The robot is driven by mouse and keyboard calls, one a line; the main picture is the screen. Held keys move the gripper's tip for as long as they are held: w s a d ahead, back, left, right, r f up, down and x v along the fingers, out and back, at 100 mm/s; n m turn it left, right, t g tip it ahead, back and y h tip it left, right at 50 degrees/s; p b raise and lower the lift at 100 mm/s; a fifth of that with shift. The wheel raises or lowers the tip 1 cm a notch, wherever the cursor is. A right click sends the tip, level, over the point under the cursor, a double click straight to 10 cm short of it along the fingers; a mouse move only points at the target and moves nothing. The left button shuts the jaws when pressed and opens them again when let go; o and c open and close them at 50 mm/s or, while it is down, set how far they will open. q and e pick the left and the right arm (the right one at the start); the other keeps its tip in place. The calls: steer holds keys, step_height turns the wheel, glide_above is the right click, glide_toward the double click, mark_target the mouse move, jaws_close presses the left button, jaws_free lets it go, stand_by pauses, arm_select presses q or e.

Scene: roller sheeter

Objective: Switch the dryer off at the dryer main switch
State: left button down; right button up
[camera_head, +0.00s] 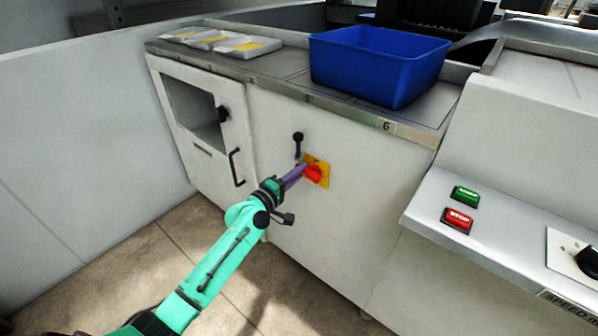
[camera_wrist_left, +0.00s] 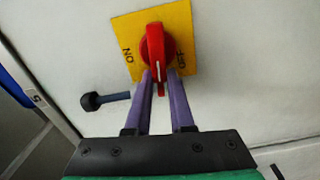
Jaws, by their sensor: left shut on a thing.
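The dryer main switch is a red rotary handle (camera_head: 313,173) on a yellow plate (camera_head: 322,180), set in the white front panel of a cabinet. In the left wrist view the red handle (camera_wrist_left: 155,42) sits on the yellow plate (camera_wrist_left: 124,30), with ON printed at the left and OFF at the right. The handle's white mark points down the picture, between the two words. My left gripper (camera_wrist_left: 160,76) has its purple fingers on either side of the handle and is shut on it. In the head view my left gripper (camera_head: 303,168) reaches the switch from the lower left. My right gripper is not in view.
A black ball-ended lever (camera_head: 298,138) stands out close above the switch. A cabinet door with a black handle (camera_head: 236,167) is at left. A blue bin (camera_head: 372,62) stands on top. Green START (camera_head: 466,196) and red STOP (camera_head: 457,220) buttons are at right.

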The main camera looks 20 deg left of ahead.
arm_select(q)
steer(key=shift+s+d+f+n, duration=0.1)
steer(key=shift+d+f+n, duration=0.1)
steer(key=shift+f+n, duration=0.45)
steer(key=shift+r, duration=0.1)
steer(key=c, duration=0.8)
jaws_free()
steer(key=shift+r, duration=0.25)
steer(key=b+v, duration=0.1)
steer(key=v, duration=1.3)
steer(key=shift+s, duration=0.2)
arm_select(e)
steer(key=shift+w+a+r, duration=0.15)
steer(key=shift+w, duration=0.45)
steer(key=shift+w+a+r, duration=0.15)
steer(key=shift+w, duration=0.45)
